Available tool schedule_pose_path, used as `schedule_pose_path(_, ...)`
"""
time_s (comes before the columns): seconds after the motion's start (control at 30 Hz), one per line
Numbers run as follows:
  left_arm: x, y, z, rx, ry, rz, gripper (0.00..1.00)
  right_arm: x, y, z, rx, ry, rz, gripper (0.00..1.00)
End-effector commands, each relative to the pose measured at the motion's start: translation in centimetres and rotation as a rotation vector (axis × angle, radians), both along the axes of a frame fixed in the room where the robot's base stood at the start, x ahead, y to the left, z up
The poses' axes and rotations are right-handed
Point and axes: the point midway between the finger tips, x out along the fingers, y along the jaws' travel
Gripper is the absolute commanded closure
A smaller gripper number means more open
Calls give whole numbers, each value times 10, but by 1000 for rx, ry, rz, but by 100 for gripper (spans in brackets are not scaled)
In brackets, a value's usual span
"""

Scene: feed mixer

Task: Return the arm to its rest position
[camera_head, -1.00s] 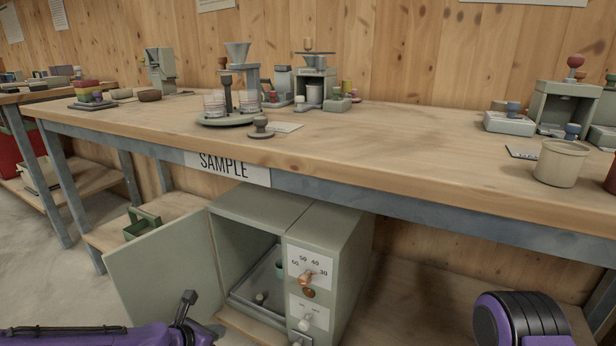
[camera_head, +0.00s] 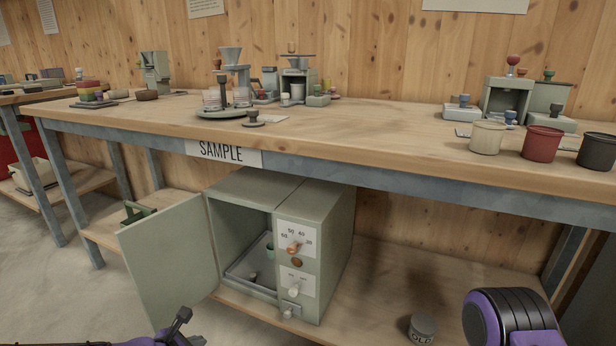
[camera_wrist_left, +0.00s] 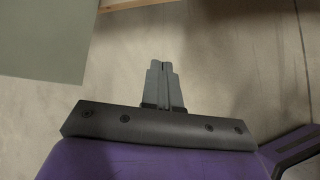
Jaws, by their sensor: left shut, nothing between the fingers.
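My left arm is purple and comes in at the bottom left of the head view. Its gripper (camera_head: 190,338) is low at the bottom edge, in front of the open door of the grey cabinet (camera_head: 318,250). In the left wrist view the gripper (camera_wrist_left: 163,68) has its two grey fingers together with nothing between them, over bare concrete floor. Part of my other arm, a purple and black link (camera_head: 512,322), shows at the lower right of the head view. The right gripper is out of view.
The cabinet door (camera_head: 168,262) stands open to the left. The cabinet sits on the lower shelf of the workbench (camera_head: 330,135). A small labelled jar (camera_head: 422,327) stands on that shelf. Cream (camera_head: 487,138), red (camera_head: 541,144) and black (camera_head: 597,151) tubs line the bench's right front.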

Motion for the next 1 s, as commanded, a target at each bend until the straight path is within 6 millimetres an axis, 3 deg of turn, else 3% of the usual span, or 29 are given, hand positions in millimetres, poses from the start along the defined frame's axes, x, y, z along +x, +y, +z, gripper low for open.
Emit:
schedule_pose_path(0.07, -12, -4, -6, 114, 11, -75, 100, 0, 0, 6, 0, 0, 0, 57)
schedule_pose_path(0.27, -71, -15, -7, 490, 94, -383, 100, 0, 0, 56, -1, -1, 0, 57)
schedule_pose_path(0.47, -143, -12, 14, 814, 195, -732, 100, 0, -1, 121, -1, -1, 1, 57)
schedule_pose_path(0.57, -189, -3, 44, 984, 256, -956, 100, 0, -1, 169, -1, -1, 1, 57)
schedule_pose_path(0.7, -253, 19, 104, 1185, 336, -1277, 100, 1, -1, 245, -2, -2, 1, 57)
schedule_pose_path(0.8, -286, 33, 143, 1250, 378, -1436, 100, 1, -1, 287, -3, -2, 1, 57)
schedule_pose_path(0.9, -303, 40, 166, 1280, 402, -1537, 100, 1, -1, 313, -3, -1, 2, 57)
schedule_pose_path(1.0, -309, 39, 173, 1288, 403, -1578, 100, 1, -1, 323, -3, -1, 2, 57)
